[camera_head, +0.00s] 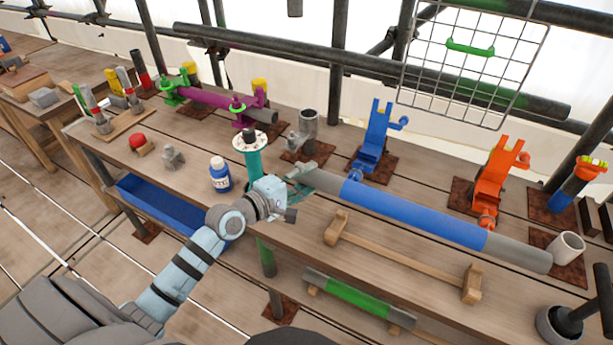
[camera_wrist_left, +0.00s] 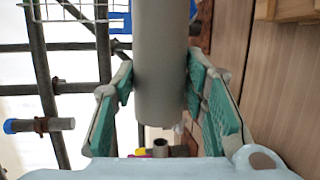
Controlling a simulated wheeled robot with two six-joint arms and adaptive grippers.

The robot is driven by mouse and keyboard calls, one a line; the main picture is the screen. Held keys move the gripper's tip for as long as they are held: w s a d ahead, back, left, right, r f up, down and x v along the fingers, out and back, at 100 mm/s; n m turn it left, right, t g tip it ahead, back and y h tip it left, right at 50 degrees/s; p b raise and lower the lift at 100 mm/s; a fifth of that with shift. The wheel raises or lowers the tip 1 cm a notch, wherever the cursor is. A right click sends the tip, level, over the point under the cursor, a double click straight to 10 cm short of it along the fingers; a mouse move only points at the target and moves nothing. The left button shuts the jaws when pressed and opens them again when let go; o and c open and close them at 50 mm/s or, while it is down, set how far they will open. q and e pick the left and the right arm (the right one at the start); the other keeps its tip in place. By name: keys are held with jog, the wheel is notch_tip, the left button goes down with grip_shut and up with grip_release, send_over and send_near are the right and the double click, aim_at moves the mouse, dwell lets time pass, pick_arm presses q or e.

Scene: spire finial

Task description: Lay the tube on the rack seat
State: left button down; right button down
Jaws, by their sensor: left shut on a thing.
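A long tube (camera_head: 415,216) with a blue middle and grey ends is held above the workbench, slanting down to the right in the head view. My left gripper (camera_head: 305,182) is shut on its left grey end. In the left wrist view, the grey tube end (camera_wrist_left: 162,60) lies between the green finger pads of my left gripper (camera_wrist_left: 165,95). A wooden rack (camera_head: 400,254) with two raised end blocks is in front of the tube, on the bench's near side. Behind the tube stand a blue bracket (camera_head: 375,140) and an orange bracket (camera_head: 496,178). I cannot tell whether the tube touches either bracket. My right gripper is not seen.
A green-and-grey tube (camera_head: 350,296) lies lower, below the benchtop. A white cup (camera_head: 566,246) stands near the tube's right end. A flanged post (camera_head: 248,152), a bottle (camera_head: 219,174) and a blue tray (camera_head: 165,205) are at the left. A wire grid (camera_head: 475,60) hangs behind.

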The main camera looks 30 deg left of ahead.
pick_arm(q)
notch_tip(320, 180, down, 3)
jog(key=shift+w+f+b, duration=0.15)
jog(key=shift+b, duration=1)
notch_tip(320, 180, down, 9)
jog(key=b, duration=0.7)
jog(key=shift+b, duration=0.4)
jog(key=c, duration=0.9)
grip_release()
jog(key=shift+o, duration=0.3)
jog(key=shift+f, duration=0.15)
jog(key=o, duration=0.6)
jog(key=shift+c, duration=0.2)
jog(key=shift+s+f, duration=0.15)
jog(key=shift+s, duration=0.05)
